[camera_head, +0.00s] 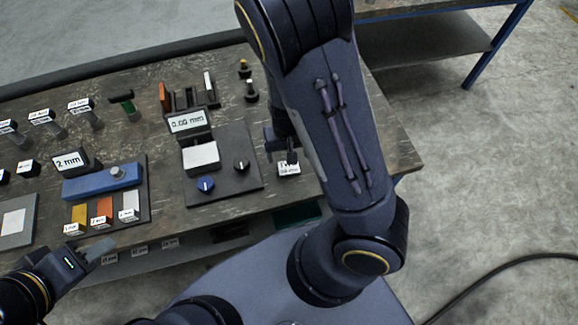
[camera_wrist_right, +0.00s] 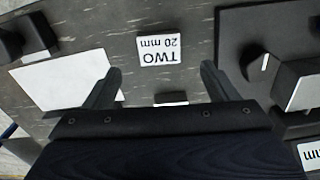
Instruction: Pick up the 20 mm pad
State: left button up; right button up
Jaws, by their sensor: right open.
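A small white piece marked "TWO 20 mm" (camera_wrist_right: 159,49) lies on the dark tabletop in the right wrist view, its text upside down. It also shows in the head view (camera_head: 288,169), partly covered by my right arm. I cannot tell whether it is the pad or a label card. My right gripper (camera_wrist_right: 158,88) is open, its fingers apart on either side of a small dark thing with a white edge (camera_wrist_right: 171,99), mostly hidden by the gripper body. My left gripper (camera_head: 101,250) is at the table's front edge, its jaw state unclear.
A dark plate (camera_head: 238,172) with a "0.00 mm" display (camera_head: 188,122) and knobs stands left of my right gripper. A blue bar (camera_head: 103,182) and several small coloured blocks are farther left. A white sheet (camera_wrist_right: 65,80) lies left in the wrist view.

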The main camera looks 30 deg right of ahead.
aim_at(289, 167)
notch_tip(289, 167, down, 7)
jog(key=shift+s+r+b, duration=0.1)
jog(key=shift+b, duration=0.45)
jog(key=shift+r, duration=0.1)
jog(key=c, duration=1.4)
jog(key=shift+o, duration=0.2)
